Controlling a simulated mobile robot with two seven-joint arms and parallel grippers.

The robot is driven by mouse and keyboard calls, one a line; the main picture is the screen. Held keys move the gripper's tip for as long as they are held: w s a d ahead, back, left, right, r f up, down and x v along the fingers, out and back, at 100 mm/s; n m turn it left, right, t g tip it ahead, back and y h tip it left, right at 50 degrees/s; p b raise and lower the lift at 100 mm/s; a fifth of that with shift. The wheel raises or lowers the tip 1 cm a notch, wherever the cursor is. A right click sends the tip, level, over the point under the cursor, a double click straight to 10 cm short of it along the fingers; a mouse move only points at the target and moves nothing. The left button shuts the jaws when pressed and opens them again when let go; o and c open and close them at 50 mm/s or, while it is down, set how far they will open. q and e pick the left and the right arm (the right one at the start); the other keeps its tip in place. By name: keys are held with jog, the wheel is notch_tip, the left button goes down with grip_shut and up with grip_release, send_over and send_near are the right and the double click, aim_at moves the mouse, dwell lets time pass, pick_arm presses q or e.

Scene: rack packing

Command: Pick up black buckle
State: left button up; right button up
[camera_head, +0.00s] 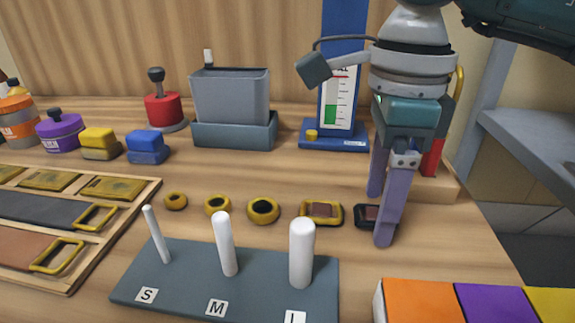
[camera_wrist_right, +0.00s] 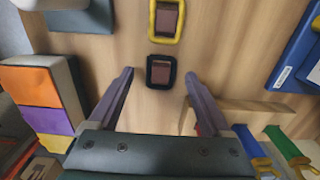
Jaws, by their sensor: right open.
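The black buckle (camera_head: 366,215) is a small dark frame with a reddish-brown centre, lying on the wooden table. In the head view it is partly hidden behind a finger of my right gripper (camera_head: 382,220). In the right wrist view the whole black buckle (camera_wrist_right: 160,71) shows ahead of and between the two purple fingers of the right gripper (camera_wrist_right: 158,82), which is open and empty. I cannot tell how high the fingertips are above the table. My left gripper is not in view.
A yellow buckle (camera_head: 321,212) lies just left of the black one, with several yellow rings further left. A grey peg board (camera_head: 190,285) with white pegs stands in front. An orange, purple and yellow box (camera_head: 425,302) is at front right. A blue gauge stand (camera_head: 345,145) stands behind.

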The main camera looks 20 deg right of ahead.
jog(key=shift+f, duration=0.4)
jog(key=shift+c, duration=0.4)
grip_shut()
